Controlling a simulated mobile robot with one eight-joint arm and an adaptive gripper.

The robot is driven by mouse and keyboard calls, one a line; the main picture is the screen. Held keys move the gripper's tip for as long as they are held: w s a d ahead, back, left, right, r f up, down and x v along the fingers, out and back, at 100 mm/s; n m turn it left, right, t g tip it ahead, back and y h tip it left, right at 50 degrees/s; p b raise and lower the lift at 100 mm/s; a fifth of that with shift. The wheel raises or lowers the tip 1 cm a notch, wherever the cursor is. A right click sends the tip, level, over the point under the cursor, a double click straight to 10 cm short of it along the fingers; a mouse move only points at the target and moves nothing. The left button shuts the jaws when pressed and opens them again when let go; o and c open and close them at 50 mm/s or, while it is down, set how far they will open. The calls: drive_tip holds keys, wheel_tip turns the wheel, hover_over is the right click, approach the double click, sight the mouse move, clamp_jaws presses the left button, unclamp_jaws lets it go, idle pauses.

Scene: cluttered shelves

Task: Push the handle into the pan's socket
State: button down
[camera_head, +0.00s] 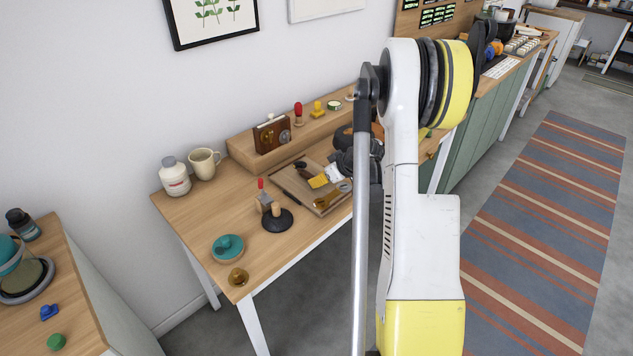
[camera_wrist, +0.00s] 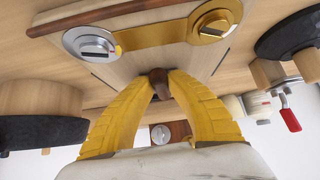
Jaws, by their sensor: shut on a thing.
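My gripper (camera_head: 314,181) is over the wooden tray (camera_head: 292,200) on the bench. In the wrist view its yellow fingers (camera_wrist: 160,82) meet on a dark brown piece, which looks like the handle (camera_wrist: 160,88). Only its rounded end shows between the fingertips. A dark round object (camera_head: 344,136), partly behind my gripper, may be the pan. It also seems to show at the left of the wrist view (camera_wrist: 40,132). I cannot make out a socket.
A brass and silver slotted piece (camera_head: 325,201) lies on the tray. A black disc with a wooden peg (camera_head: 278,221) and a red-handled clamp (camera_head: 264,198) stand left of it. A raised shelf with a brown box (camera_head: 272,135) runs behind.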

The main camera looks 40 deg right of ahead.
sight(325, 189)
drive_tip(key=shift+s+d, duration=0.15)
drive_tip(key=shift+s, duration=1)
drive_tip(key=shift+s+d, duration=0.1)
drive_tip(key=shift+s, duration=1)
drive_tip(key=c, duration=2.1)
unclamp_jaws()
clamp_jaws()
drive_tip(key=shift+s, duration=0.1)
